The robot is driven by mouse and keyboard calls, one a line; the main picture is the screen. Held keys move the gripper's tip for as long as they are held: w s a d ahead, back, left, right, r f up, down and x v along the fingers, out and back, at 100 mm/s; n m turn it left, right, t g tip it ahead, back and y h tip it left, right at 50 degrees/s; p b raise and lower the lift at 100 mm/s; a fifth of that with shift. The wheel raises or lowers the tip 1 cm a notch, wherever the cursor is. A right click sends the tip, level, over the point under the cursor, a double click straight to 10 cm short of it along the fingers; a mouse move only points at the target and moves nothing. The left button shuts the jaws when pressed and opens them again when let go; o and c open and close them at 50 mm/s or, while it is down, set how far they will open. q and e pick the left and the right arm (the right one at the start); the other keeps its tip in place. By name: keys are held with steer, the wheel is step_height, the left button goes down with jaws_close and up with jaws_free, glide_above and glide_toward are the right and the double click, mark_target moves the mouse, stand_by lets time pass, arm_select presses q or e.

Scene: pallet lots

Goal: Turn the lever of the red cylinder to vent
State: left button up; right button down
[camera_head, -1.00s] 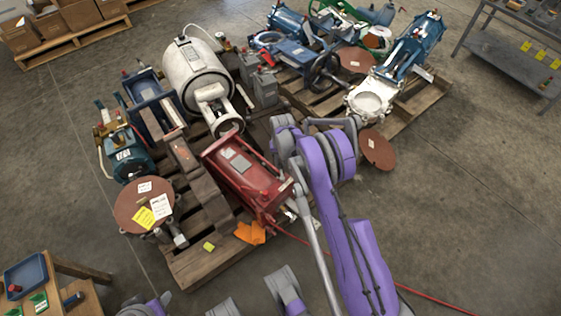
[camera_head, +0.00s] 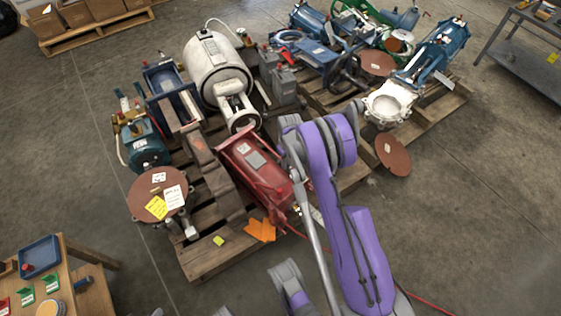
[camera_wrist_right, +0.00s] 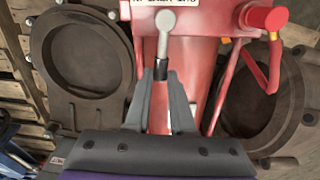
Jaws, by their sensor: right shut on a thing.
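The red cylinder (camera_head: 262,178) lies on a wooden pallet in the head view, partly hidden by my purple right arm. In the right wrist view its red end (camera_wrist_right: 205,18) fills the top, with a label cut off by the edge. A grey lever (camera_wrist_right: 164,38) hangs from a round hub there and ends in a black grip. My right gripper (camera_wrist_right: 161,84) is shut on the lever's lower end, with one finger on each side. The vent marking cannot be read. In the head view the right gripper is hidden behind my arm. My left gripper is not in view.
A red-capped fitting (camera_wrist_right: 264,18) and red pipes are close right of the lever. Dark round flanges (camera_wrist_right: 88,62) flank it. In the head view a white tank (camera_head: 216,68) and a brown disc (camera_head: 150,205) crowd the pallet. Open floor (camera_head: 480,190) lies to the right.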

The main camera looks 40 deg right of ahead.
steer(key=shift+a+n, duration=0.25)
steer(key=shift+n, duration=0.25)
steer(key=c, duration=0.8)
jaws_free()
steer(key=shift+o, duration=0.2)
step_height(320, 180, up, 11)
steer(key=p, duration=0.2)
steer(key=shift+p, duration=0.3)
steer(key=shift+d+f, duration=0.1)
steer(key=shift+f, duration=0.05)
